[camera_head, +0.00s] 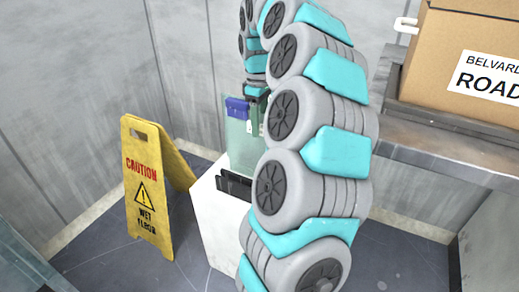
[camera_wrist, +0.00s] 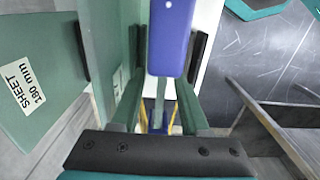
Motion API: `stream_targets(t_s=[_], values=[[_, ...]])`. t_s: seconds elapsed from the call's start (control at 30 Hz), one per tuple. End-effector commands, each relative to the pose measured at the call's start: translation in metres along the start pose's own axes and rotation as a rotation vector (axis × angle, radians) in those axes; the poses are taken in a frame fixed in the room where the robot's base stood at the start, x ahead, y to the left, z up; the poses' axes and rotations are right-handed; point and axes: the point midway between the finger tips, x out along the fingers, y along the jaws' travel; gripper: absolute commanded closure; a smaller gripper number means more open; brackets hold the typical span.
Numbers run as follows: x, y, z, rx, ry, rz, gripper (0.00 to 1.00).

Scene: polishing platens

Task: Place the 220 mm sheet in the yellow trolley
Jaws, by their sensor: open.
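My gripper (camera_head: 256,92) is at the top edge of a greenish see-through sheet (camera_head: 243,147) that stands upright on a white stand (camera_head: 214,232). The sheet has a blue block (camera_head: 237,108) at its top and a small pale tag whose text is too small to read. In the wrist view my gripper (camera_wrist: 160,95) is open, with the blue block (camera_wrist: 171,38) ahead between its fingers. A green sheet (camera_wrist: 35,70) labelled "SHEET 180 mm" is at the left there. I cannot make out a 220 mm label or a yellow trolley.
A yellow wet-floor sign (camera_head: 150,190) stands left of the white stand. Black brackets (camera_head: 234,184) are on the stand. A cardboard box (camera_head: 470,50) sits on a grey bench (camera_head: 440,150) at the right. Grey walls close in behind. Some dark floor shows at the lower left.

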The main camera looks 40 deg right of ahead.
Motion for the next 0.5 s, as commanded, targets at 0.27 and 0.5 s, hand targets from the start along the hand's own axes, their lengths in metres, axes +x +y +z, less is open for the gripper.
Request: stream_targets(t_s=[0.27,0.5], values=[[0.0128,0.0000,0.0001,0.001,0.001,-0.001,0.55],[0.0128,-0.0001,0.0000,0.000,0.001,-0.001,0.73]])
